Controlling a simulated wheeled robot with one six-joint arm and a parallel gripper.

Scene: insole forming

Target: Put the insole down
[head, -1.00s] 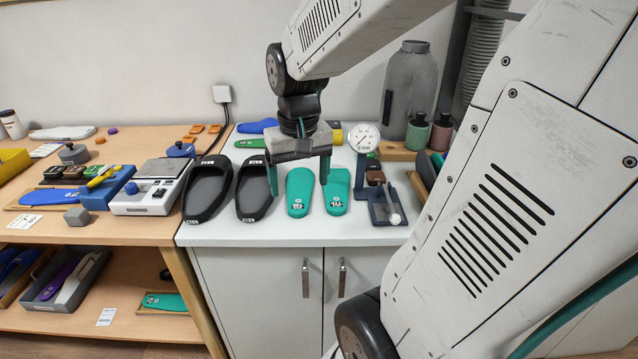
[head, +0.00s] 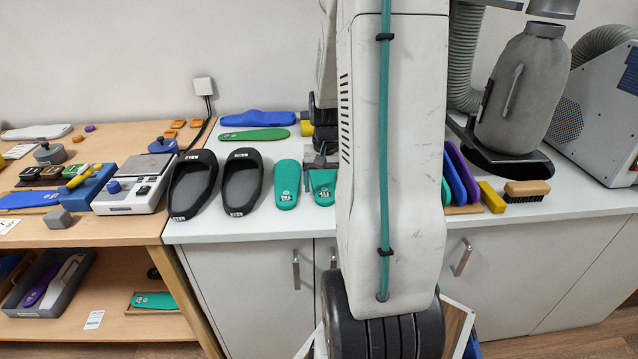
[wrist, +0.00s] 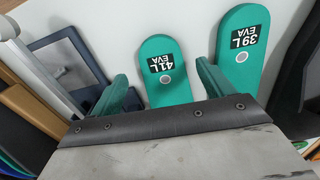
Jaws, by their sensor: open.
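Two teal insoles lie side by side on the white bench top. The one labelled 39L EVA (head: 287,185) is on the left in the head view and on the right in the wrist view (wrist: 241,45). The one labelled 41L EVA (head: 321,187) is beside it, partly hidden by my arm in the head view; it shows whole-width in the wrist view (wrist: 165,85). My gripper (wrist: 163,78) is open, its two green fingers apart on either side of the 41L insole. The head view mostly hides my gripper behind my arm.
Two black slides (head: 241,182) stand left of the insoles. A blue insole (head: 257,119) and a green one (head: 254,135) lie behind. A dark-rimmed tray (wrist: 68,62) is close beside the gripper. A brush (head: 526,191) and upright coloured insoles (head: 462,175) are at right.

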